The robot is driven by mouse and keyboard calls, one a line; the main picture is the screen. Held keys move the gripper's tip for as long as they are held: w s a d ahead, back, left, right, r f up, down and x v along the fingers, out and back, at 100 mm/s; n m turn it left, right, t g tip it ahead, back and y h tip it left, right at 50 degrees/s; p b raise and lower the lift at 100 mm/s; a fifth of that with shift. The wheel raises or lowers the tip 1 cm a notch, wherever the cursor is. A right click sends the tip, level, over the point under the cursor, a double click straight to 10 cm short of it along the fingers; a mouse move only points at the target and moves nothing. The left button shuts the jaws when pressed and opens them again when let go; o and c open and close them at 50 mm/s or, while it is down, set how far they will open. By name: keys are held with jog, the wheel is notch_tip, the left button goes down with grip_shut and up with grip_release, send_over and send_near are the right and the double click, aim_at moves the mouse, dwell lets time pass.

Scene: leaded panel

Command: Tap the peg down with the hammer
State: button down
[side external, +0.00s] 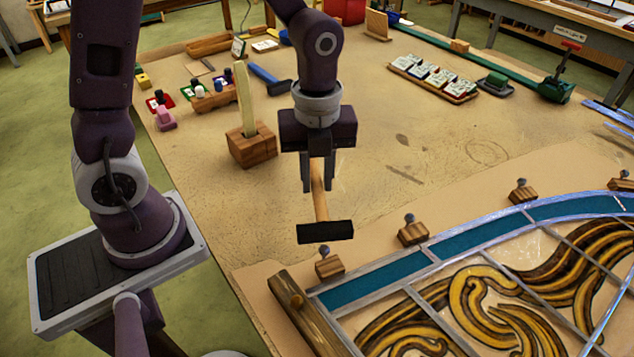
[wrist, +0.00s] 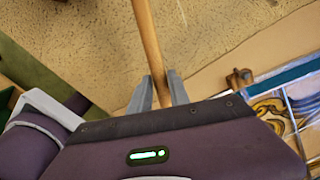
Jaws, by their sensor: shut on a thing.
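My gripper (side external: 318,182) is shut on the wooden handle of the hammer (side external: 325,232). The dark head hangs below the fingers, clear of the wooden strip. In the wrist view, the handle (wrist: 148,40) runs up between the fingertips (wrist: 159,80) of my gripper; the head is not visible there.
The leaded panel (side external: 480,240) fills the lower right. Several small blocks with blue-grey knobs, one (side external: 329,267) near the hammer head, line its edge. A wooden block (side external: 252,146) with an upright pale stick stands left of my gripper. The table's middle is mostly clear.

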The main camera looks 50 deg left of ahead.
dwell(0.4)
notch_tip(320, 180, down, 3)
jog(key=shift+r, duration=1.35)
jog(key=shift+r, duration=2.55)
